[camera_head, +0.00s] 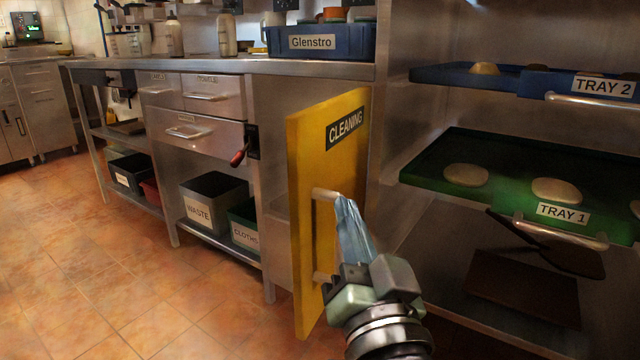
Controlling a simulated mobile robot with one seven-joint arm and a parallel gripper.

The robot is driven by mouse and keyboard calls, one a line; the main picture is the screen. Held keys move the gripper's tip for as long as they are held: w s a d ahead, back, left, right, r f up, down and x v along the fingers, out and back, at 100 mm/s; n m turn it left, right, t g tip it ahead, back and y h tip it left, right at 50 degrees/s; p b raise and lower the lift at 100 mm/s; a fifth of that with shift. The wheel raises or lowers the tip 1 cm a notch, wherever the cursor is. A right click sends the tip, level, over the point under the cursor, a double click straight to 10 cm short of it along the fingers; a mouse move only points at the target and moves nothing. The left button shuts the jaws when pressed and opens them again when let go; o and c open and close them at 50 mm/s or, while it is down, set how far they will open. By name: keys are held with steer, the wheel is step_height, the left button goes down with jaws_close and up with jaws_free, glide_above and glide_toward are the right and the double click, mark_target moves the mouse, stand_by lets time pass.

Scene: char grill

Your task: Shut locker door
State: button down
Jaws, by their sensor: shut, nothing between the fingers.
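The locker door (310,150) is a yellow panel with a dark label reading CLEANING. It stands open, swung out from the steel cabinet, in the middle of the view. A pale bar handle (325,194) is fixed to its face, with a second mount lower down. My gripper (347,205) is shut and empty, its fingertips at the upper end of the handle, overlapping it in the picture. I cannot tell whether they touch.
A steel rack at the right holds a blue tray (450,75) and a green tray (420,180) with dough rounds, handles facing out. At the left is a steel counter (220,66) with drawers and WASTE (198,212) and CLOTHS (245,237) bins below. The tiled floor at left is clear.

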mark_target(305, 227)
steer(key=s+d+f+m+g+y+p, duration=0.4)
steer(key=f+m+p, duration=0.45)
steer(key=p, duration=0.95)
steer(key=shift+m+h, duration=0.6)
steer(key=shift+m, duration=0.25)
steer(key=w+a+b, duration=0.1)
steer(key=w+a, duration=0.1)
steer(key=w, duration=0.1)
steer(key=w+a+r, duration=0.1)
steer(key=w+a, duration=0.2)
steer(key=w+a+b, duration=0.1)
steer(key=w+a, duration=0.1)
steer(key=w, duration=0.1)
steer(key=shift+w+a+r+b, duration=0.15)
steer(key=shift+b, duration=0.15)
steer(key=shift+w+a, duration=0.2)
steer(key=shift+a, duration=0.35)
